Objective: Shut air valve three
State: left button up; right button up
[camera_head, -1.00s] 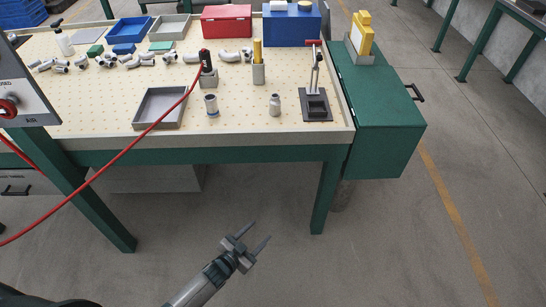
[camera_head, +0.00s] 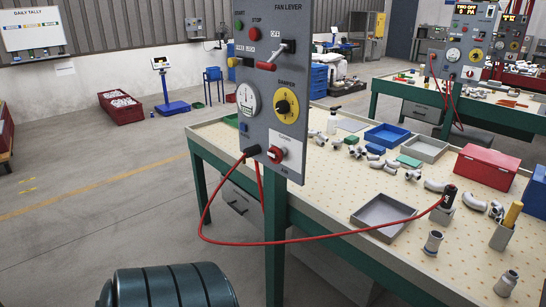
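A grey control panel (camera_head: 266,120) stands upright at the near left edge of the workbench. It carries a fan lever with a red grip (camera_head: 267,66), a white gauge (camera_head: 248,99), a yellow damper dial (camera_head: 286,102) and a red knob (camera_head: 275,155) low down. A black plug (camera_head: 251,150) with a red hose sits at its lower left edge. I cannot read any label that says air valve three, so I cannot tell which part, if any, is that valve. Neither of my grippers shows in this view.
The red hose (camera_head: 300,243) loops below the panel and across to a black-topped tool (camera_head: 448,196) on the workbench (camera_head: 330,195). A grey tray (camera_head: 383,209), a red box (camera_head: 486,166) and pipe fittings stand there. A similar panel (camera_head: 462,52) is farther back. The floor at left is open.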

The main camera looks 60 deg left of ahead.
aim_at(274, 152)
jog(key=u, duration=0.85)
jog(key=i+j+u, duration=0.15)
jog(key=u, duration=0.3)
jog(key=i+u, duration=0.55)
jog(key=u, duration=0.3)
jog(key=i+l+u, duration=0.15)
jog(key=i+l, duration=0.15)
jog(key=i, duration=0.25)
jog(key=i+l+u, duration=0.2)
jog(key=i, duration=0.3)
jog(key=l, duration=0.1)
